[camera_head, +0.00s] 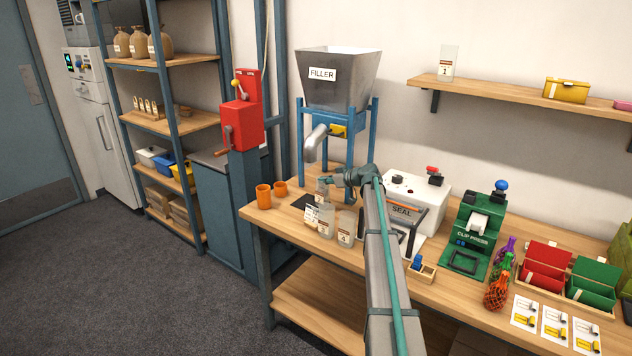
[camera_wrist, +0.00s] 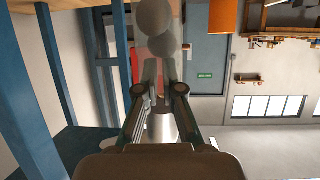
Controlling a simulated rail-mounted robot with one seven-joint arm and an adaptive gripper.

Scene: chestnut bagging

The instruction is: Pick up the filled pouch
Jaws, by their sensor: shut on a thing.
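In the head view my gripper (camera_head: 324,184) is at the filling end of the bench, below and right of the filler spout. In the wrist view its two fingers (camera_wrist: 161,82) are close together, shut on a see-through pouch (camera_wrist: 152,32) with rounded grey shapes showing at it. In the head view the held pouch is small and partly hidden by the fingers. Clear labelled pouches, one at the left (camera_head: 326,222) and one at the right (camera_head: 345,229), stand upright on the bench just below my gripper.
The filler (camera_head: 338,78) on its blue frame (camera_head: 300,140) stands behind. Two orange cups (camera_head: 264,196) are to the left. The sealer (camera_head: 416,198), green clip press (camera_head: 478,228) and card boxes (camera_head: 545,265) line the bench to the right.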

